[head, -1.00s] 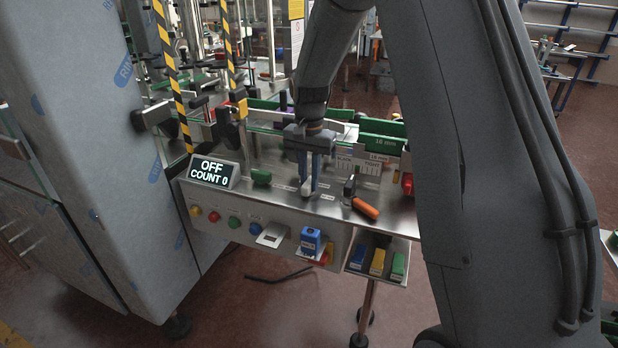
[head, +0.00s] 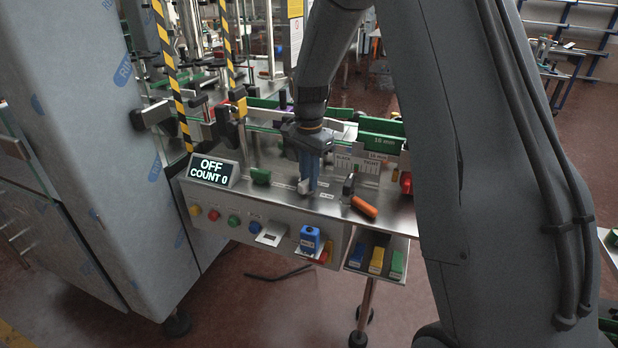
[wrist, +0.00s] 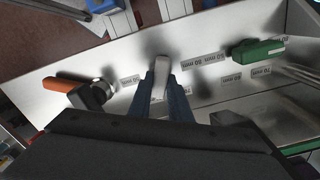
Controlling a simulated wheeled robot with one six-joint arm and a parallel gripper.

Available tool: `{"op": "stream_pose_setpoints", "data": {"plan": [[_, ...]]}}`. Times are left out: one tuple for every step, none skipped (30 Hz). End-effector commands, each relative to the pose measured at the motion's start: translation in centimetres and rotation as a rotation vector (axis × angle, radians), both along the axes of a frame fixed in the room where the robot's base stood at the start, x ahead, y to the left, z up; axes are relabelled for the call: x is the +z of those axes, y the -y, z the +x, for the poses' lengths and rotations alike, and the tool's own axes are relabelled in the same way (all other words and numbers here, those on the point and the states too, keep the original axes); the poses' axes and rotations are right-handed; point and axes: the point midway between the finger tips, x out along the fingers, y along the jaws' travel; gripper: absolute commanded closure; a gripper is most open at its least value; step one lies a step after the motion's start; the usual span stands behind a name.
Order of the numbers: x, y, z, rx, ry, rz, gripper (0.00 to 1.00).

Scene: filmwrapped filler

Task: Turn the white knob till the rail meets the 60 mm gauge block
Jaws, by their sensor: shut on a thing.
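My gripper (head: 309,182) points down over the steel deck, its blue fingers shut on the white knob (wrist: 161,70). In the head view the white knob (head: 304,187) shows only as a small pale end beside the fingertips. I cannot tell which block is the 60 mm one. A green rail (head: 381,142) runs along the back of the deck, partly hidden by my arm. Its contact with any block cannot be made out.
An orange-handled lever (head: 364,207) stands close right of the gripper. A display (head: 213,171) reads OFF, COUNT 0. A blue block (head: 310,239) sits on a front ledge, and a tray (head: 356,264) holds blue, yellow and green blocks. A grey cabinet (head: 90,130) stands at left.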

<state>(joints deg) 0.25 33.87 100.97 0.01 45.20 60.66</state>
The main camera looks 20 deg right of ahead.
Motion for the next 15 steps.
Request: {"op": "stream_pose_setpoints", "data": {"plan": [[0.29, 0.10, 0.29, 0.000, 0.009, -0.001, 1.00], [0.30, 0.11, 0.29, 0.000, 0.009, -0.001, 1.00], [0.30, 0.11, 0.29, 0.000, 0.009, -0.001, 1.00], [0.30, 0.11, 0.29, 0.000, 0.009, -0.001, 1.00], [0.30, 0.11, 0.29, 0.001, 0.009, -0.001, 1.00], [0.30, 0.11, 0.30, 0.001, 0.009, -0.001, 0.78], [0.30, 0.10, 0.29, 0.001, 0.009, -0.001, 0.73], [0.28, 0.10, 0.26, 0.001, 0.008, -0.001, 0.68], [0.25, 0.09, 0.23, 0.001, 0.006, -0.001, 0.64], [0.22, 0.08, 0.21, 0.001, 0.006, -0.001, 0.64], [0.20, 0.07, 0.19, 0.001, 0.005, -0.001, 0.64], [0.17, 0.06, 0.16, 0.001, 0.005, -0.001, 0.64], [0.16, 0.06, 0.15, 0.001, 0.004, -0.001, 0.64], [0.14, 0.05, 0.13, 0.001, 0.004, 0.000, 0.64], [0.13, 0.05, 0.12, 0.001, 0.004, 0.000, 0.64]]}}
